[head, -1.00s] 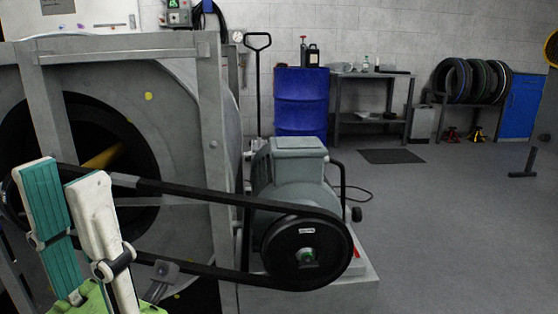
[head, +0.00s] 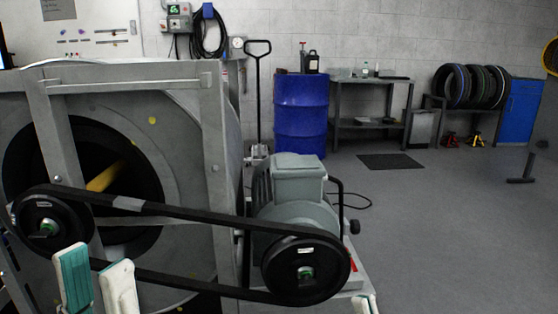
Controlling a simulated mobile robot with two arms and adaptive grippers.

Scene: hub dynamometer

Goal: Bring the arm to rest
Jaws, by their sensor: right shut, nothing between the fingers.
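My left gripper (head: 96,260) is at the lower left of the head view, fingers pointing up. A gap shows between its teal-padded finger and its white finger, and I see nothing held. It appears in front of the lower belt run, below the left pulley (head: 47,228); I cannot tell how far apart they are. My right gripper (head: 366,302) shows only its fingertips at the bottom edge, close together and empty, right of the motor pulley (head: 305,270). The rest of both arms is out of view. The black belt (head: 190,208) runs around both pulleys.
The large grey drum frame (head: 215,170) fills the left side. The grey motor (head: 297,190) stands beside it on a base. A blue barrel (head: 300,115), a metal bench (head: 370,122) and a tyre rack (head: 470,87) line the back wall. The floor at right is largely clear.

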